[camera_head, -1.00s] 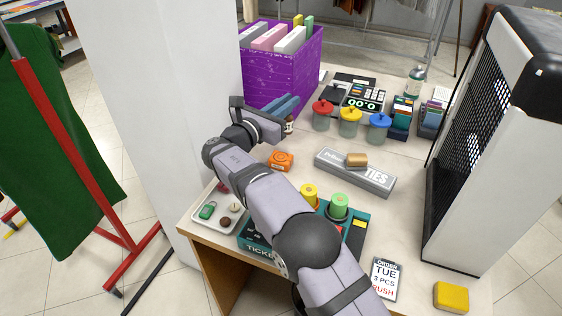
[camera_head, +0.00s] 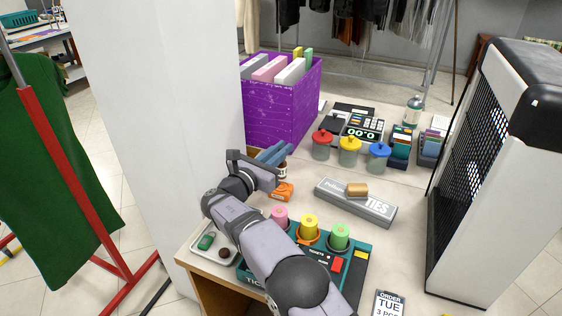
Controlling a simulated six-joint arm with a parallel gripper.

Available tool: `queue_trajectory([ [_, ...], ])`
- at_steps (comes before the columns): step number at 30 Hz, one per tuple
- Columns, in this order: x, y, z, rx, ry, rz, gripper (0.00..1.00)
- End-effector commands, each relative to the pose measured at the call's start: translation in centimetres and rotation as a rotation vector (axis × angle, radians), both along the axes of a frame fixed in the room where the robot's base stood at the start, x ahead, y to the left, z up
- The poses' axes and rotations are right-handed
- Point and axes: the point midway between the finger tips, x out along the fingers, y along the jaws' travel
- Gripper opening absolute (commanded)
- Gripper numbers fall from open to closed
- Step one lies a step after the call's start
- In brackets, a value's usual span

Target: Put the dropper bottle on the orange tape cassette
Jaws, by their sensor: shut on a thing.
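My gripper (camera_head: 277,155) has blue fingers and is shut on the small brown dropper bottle (camera_head: 283,172), which has a pale label band. The bottle hangs roughly upright below the fingertips and is partly hidden by them. The orange tape cassette (camera_head: 284,192) lies on the table directly below the bottle in the picture. The bottle's lower end appears right at the cassette's top edge. I cannot tell whether they touch.
A grey ties box (camera_head: 355,202) with a tan block on it lies to the right. Jars with red, yellow and blue lids (camera_head: 350,150) stand behind. A purple bin (camera_head: 283,100) stands behind my gripper. Thread spools on a teal tray (camera_head: 355,275) are nearer me.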

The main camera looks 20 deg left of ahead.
Motion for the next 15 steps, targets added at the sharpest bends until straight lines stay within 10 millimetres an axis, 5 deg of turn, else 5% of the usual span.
queue_trajectory([
  [15, 0.0, 0.0, -3.7, 0.000, -0.001, -0.001, 0.00],
])
